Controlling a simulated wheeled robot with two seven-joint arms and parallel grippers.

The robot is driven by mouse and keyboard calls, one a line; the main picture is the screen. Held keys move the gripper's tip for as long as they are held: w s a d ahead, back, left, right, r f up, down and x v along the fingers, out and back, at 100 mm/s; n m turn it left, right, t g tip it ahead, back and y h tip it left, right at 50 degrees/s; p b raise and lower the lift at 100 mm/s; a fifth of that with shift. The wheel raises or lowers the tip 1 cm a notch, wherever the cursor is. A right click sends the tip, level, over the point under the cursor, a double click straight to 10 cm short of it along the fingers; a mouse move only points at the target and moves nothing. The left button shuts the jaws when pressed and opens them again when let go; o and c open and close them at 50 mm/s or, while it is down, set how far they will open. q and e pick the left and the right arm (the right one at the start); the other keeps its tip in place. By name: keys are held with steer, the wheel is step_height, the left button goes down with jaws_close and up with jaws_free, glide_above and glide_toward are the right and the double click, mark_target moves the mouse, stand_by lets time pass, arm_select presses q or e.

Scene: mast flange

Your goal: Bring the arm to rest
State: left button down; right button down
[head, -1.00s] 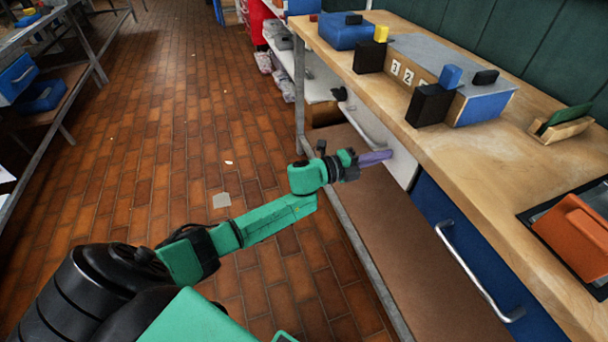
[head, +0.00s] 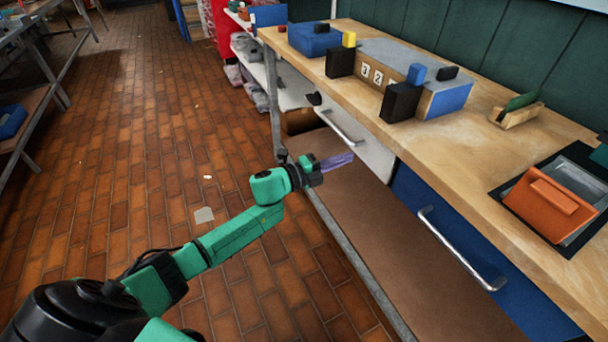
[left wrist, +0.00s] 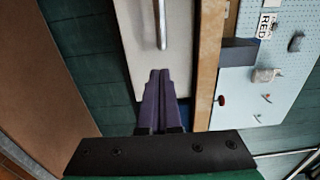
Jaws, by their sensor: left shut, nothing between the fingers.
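My left arm is green and black and reaches in from the lower left in the head view. Its left gripper (head: 338,161) has purple fingers that lie together, with nothing between them. It is in front of the workbench, below the level of the top and above the brown lower shelf. In the left wrist view the shut purple fingers (left wrist: 157,98) point toward a pale drawer front with a metal handle (left wrist: 161,25). I cannot tell the exact gap to it. My right gripper is in neither view.
The wooden workbench (head: 450,150) carries a blue-and-grey box (head: 447,101) with number tiles, black blocks, a blue case (head: 314,40) and an orange container (head: 545,203). A blue drawer with a handle (head: 460,250) is below. The brick floor (head: 120,170) at left is largely open.

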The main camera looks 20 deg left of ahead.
arm_select(q)
steer(key=v, duration=0.8)
steer(key=s+a+f+n+y, duration=0.1)
steer(key=a+f+n+y, duration=0.25)
steer(key=f, duration=0.45)
steer(key=s+a+f+n+g+y, duration=0.1)
steer(key=s+a+f+n+y, duration=0.15)
steer(key=a+f+n, duration=0.4)
steer(key=a+f+n+y, duration=0.1)
steer(key=f+n+y, duration=0.2)
steer(key=f, duration=0.7)
steer(key=s+a+f+n+g+y, duration=0.1)
steer(key=s+f+n+g+y, duration=0.35)
steer(key=s+f, duration=1.2)
steer(key=s+d+f+n+g+h, duration=0.1)
steer(key=s+d+f+n+g, duration=0.15)
steer(key=s, duration=0.45)
steer(key=s+d+f+n+g, duration=0.1)
steer(key=s+f+n+g, duration=0.2)
steer(key=s, duration=0.4)
steer(key=s+d+f+n+g+h, duration=0.1)
steer(key=s+d+f+g, duration=0.1)
steer(key=s+f, duration=0.35)
step_height(320, 180, up, 16)
steer(key=s+p, duration=0.2)
steer(key=p, duration=1.3)
steer(key=shift+s+a+p, duration=0.3)
steer(key=shift+a+p, duration=0.05)
steer(key=shift+p, duration=0.05)
